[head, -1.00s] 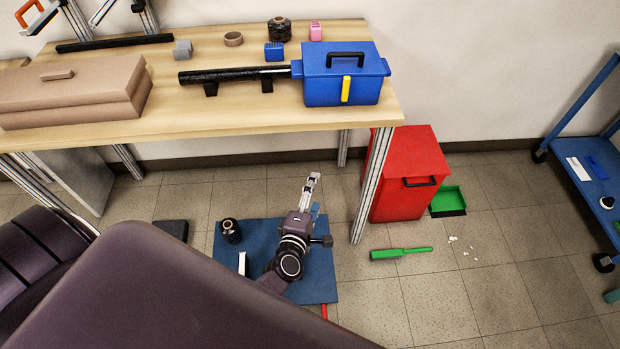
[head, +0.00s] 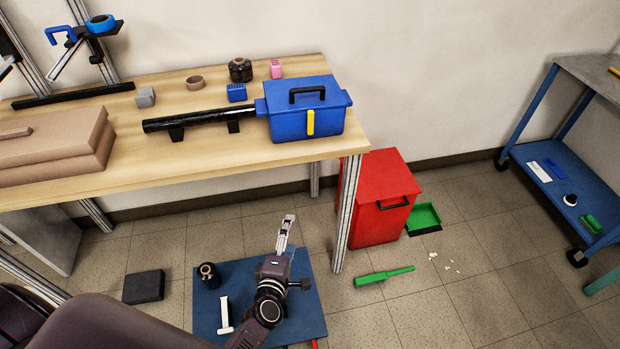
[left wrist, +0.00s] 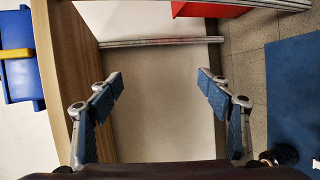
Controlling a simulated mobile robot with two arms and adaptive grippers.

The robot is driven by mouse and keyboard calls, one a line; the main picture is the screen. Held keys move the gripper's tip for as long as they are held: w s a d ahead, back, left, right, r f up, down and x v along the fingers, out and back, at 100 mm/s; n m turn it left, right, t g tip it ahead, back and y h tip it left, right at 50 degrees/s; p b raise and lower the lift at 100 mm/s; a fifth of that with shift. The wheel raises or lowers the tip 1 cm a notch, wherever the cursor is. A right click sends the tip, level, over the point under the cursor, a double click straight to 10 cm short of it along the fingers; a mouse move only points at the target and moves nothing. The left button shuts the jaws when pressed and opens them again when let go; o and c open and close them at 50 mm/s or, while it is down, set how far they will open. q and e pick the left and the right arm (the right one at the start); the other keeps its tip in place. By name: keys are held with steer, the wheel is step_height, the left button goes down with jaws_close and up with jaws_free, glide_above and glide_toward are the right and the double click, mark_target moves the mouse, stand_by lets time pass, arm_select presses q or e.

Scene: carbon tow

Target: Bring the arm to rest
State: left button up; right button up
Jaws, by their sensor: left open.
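My left gripper (head: 286,226) is in front of the workbench, below its top and above the blue floor mat (head: 302,325) in the head view. In the left wrist view my left gripper (left wrist: 158,85) has its two blue-padded fingers spread wide with nothing between them. The wooden workbench (head: 95,170) is behind it in the head view, and its edge (left wrist: 58,70) runs along the left of the wrist view. My right gripper does not show.
A red bin (head: 375,200) stands by the bench leg, with a green dustpan (head: 424,217) and green brush (head: 384,275) near it. A blue toolbox (head: 290,118) is on the bench. A blue cart (head: 560,190) stands at right. Floor between bin and cart is mostly clear.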

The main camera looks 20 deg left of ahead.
arm_select(q)
steer(key=s+d+f+m+g+h, duration=0.25)
steer(key=s+f+m, duration=0.35)
steer(key=s+f, duration=0.45)
steer(key=s+d+f+m+g+h, duration=0.15)
steer(key=s+f+m+g, duration=0.25)
steer(key=s+f+m, duration=0.65)
steer(key=s+a+f+m+g, duration=0.2)
steer(key=s+f, duration=0.2)
steer(key=s, duration=0.3)
steer(key=s+a+f+m+g+y, duration=0.1)
steer(key=s+f, duration=0.3)
steer(key=s, duration=0.4)
steer(key=s+a+f+m+g+y, duration=0.1)
steer(key=s+a+f+m+g, duration=0.1)
steer(key=s, duration=0.5)
step_height(320, 180, down, 3)
steer(key=shift+s+a+m+g, duration=0.35)
steer(key=shift+m+g, duration=0.2)
steer(key=shift+g, duration=0.5)
